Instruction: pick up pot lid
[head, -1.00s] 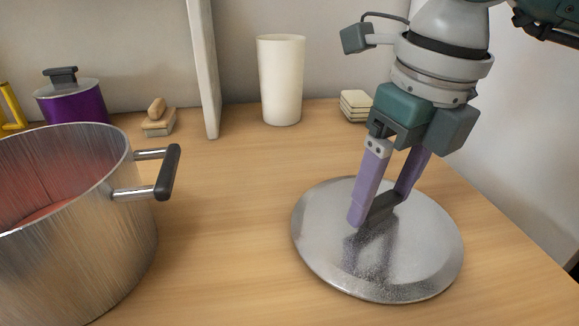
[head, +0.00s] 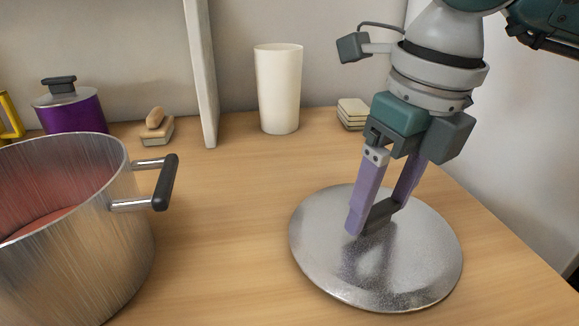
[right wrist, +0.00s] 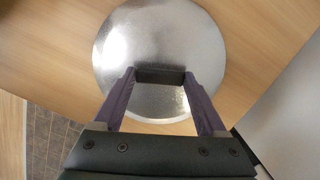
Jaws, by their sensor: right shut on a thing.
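The pot lid (head: 420,265) is a round, shiny metal disc with a dark block handle (head: 381,214). It is at or just above the wooden counter at the right; I cannot tell whether it touches. My right gripper (head: 377,218) comes down from above, its purple fingers closed on the two ends of the handle. The right wrist view shows the same lid (right wrist: 150,45), with the handle (right wrist: 160,76) between the fingertips. The large metal pot (head: 70,250), reddish inside, stands at the left with a dark side handle. My left gripper is not in view.
A white cup (head: 278,90) stands at the back, beside an upright white panel (head: 203,70). A stack of pale squares (head: 352,113), a brush-like object (head: 155,128) and a small purple pot (head: 72,110) are along the wall. The counter between pot and lid is clear.

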